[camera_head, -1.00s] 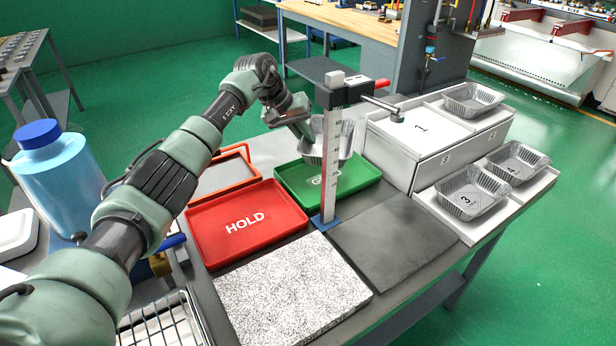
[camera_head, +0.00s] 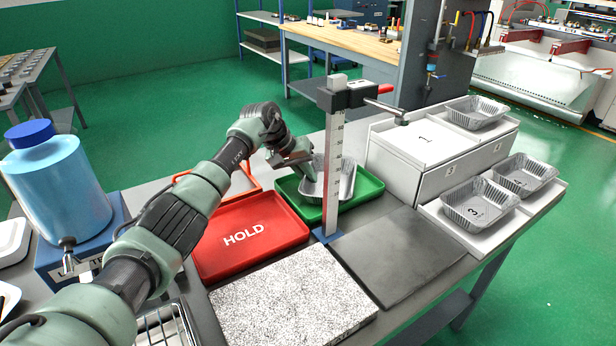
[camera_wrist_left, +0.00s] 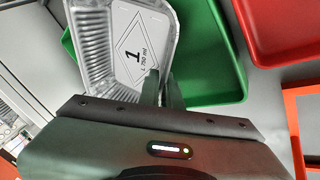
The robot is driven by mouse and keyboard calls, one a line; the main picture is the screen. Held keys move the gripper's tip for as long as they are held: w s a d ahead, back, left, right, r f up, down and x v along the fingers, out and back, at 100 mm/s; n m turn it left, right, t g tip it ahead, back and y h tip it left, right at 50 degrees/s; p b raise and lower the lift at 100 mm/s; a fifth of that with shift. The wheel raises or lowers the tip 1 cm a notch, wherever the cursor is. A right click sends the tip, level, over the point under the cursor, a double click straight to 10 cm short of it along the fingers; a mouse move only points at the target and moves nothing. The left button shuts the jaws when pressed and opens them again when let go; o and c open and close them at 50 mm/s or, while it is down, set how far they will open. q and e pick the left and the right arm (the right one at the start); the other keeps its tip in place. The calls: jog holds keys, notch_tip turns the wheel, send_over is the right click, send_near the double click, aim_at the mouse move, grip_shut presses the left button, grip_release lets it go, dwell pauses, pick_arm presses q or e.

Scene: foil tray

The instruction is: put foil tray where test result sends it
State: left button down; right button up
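The foil tray (camera_head: 346,181) is silver and sits within the green tray (camera_head: 371,187), partly hidden behind the upright ruler; I cannot tell if it rests fully on the bottom. In the left wrist view the foil tray (camera_wrist_left: 132,45) shows a label with a 1 and "750 ml". The red HOLD tray (camera_head: 245,238) is empty and lies left of the green tray. My right gripper is out of view.
The ruler post (camera_head: 333,165) with its side arm stands in front of the green tray. White stepped stands (camera_head: 425,145) at right carry several foil trays. A speckled slab (camera_head: 290,300) and a dark plate (camera_head: 398,255) lie in front. A blue bottle (camera_head: 55,185) stands at left.

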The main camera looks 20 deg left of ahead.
pick_arm(q)
jog(key=c, duration=1.6)
grip_release()
jog(key=shift+a+r+p, duration=0.15)
jog(key=shift+r+p, duration=0.2)
jog(key=shift+p, duration=0.05)
jog(key=shift+p+v, duration=2.5)
jog(key=shift+v, duration=3.2)
jog(key=shift+s, duration=0.1)
